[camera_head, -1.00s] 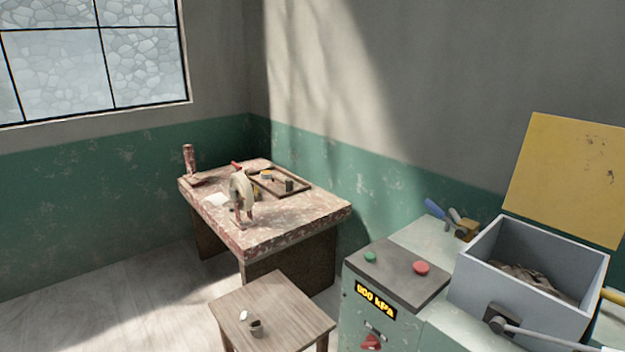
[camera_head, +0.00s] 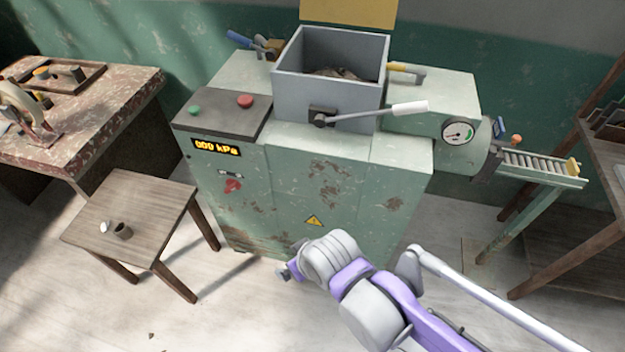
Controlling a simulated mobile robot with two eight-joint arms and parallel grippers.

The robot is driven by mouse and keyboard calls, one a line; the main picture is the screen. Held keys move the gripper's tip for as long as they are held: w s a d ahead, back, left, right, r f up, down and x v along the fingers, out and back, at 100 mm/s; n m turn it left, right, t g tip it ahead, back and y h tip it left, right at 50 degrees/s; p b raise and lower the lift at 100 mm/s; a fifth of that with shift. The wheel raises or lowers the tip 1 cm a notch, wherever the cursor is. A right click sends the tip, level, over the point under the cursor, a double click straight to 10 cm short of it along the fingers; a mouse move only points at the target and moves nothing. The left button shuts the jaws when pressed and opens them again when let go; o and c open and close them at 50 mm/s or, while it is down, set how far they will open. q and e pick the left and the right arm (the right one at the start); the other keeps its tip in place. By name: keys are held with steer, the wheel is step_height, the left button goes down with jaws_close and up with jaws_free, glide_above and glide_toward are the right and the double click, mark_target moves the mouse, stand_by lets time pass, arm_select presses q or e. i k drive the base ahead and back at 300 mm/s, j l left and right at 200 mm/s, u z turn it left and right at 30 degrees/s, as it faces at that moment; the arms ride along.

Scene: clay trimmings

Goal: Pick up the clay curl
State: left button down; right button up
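No piece stands out clearly as the clay curl. A small dark scrap (camera_head: 151,335) lies on the floor at the lower left, too small to identify. Brown clay-like material (camera_head: 340,74) lies in the grey hopper (camera_head: 330,100) on the green machine. My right arm comes in from the bottom right, in front of the machine. Its gripper end (camera_head: 288,272) is small and mostly hidden behind the arm's links, so its fingers cannot be made out. My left gripper is not in view.
A wooden stool (camera_head: 137,200) at the left bears a small white piece (camera_head: 105,227) and a small brown cup-like thing (camera_head: 123,231). The green machine (camera_head: 300,180) fills the middle. A worn workbench (camera_head: 100,125) stands at the far left.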

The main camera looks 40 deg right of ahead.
mark_target(127, 232)
steer(key=i+j+u, duration=0.4)
steer(key=i, duration=0.4)
steer(key=i+j+u, duration=0.2)
steer(key=i, duration=0.2)
